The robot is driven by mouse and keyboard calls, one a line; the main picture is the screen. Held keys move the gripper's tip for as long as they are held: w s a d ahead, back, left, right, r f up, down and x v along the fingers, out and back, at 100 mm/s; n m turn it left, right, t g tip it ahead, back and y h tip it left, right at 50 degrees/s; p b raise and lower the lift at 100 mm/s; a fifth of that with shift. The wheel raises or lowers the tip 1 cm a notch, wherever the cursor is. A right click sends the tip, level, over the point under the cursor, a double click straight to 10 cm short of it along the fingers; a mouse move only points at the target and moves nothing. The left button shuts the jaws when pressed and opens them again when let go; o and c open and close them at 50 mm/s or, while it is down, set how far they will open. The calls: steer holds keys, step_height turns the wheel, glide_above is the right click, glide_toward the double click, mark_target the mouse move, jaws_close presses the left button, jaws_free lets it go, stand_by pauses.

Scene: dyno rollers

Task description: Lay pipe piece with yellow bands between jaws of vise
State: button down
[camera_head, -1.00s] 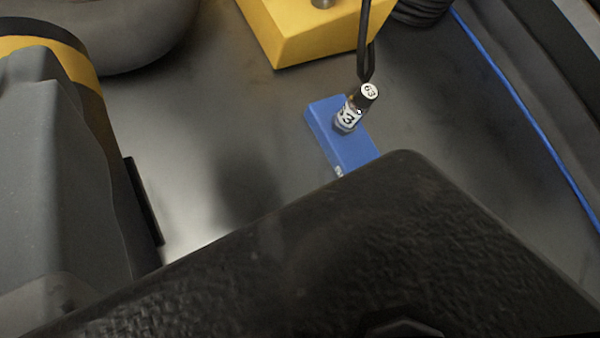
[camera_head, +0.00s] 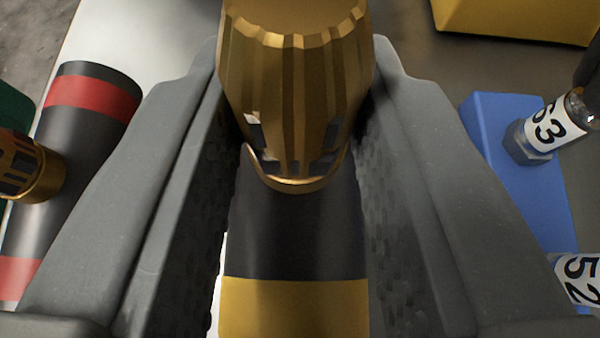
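The pipe piece with yellow bands (camera_head: 297,235) is dark, with a yellow band (camera_head: 295,306) at the bottom of the view. A ribbed brass fitting (camera_head: 293,85) stands up from it toward the camera. My gripper (camera_head: 297,190) is over the piece, its two grey fingers apart, one on each side of the fitting and the pipe. A thin bright gap shows between the left finger and the pipe lower down; contact on the right is unclear. The far end of the piece is hidden behind the fitting. No vise jaws can be made out now.
A dark pipe piece with red bands (camera_head: 75,150) and a brass side fitting lies close on the left. A blue block (camera_head: 520,185) with labelled parts, one marked 53 (camera_head: 553,128) and one marked 52 (camera_head: 577,280), is close on the right. A yellow block (camera_head: 515,18) is at the top right.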

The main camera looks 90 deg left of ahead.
steer(key=shift+f, duration=1.95)
steer(key=c, duration=1.2)
jaws_free()
steer(key=shift+d+r, duration=0.1)
steer(key=shift+v, duration=3.75)
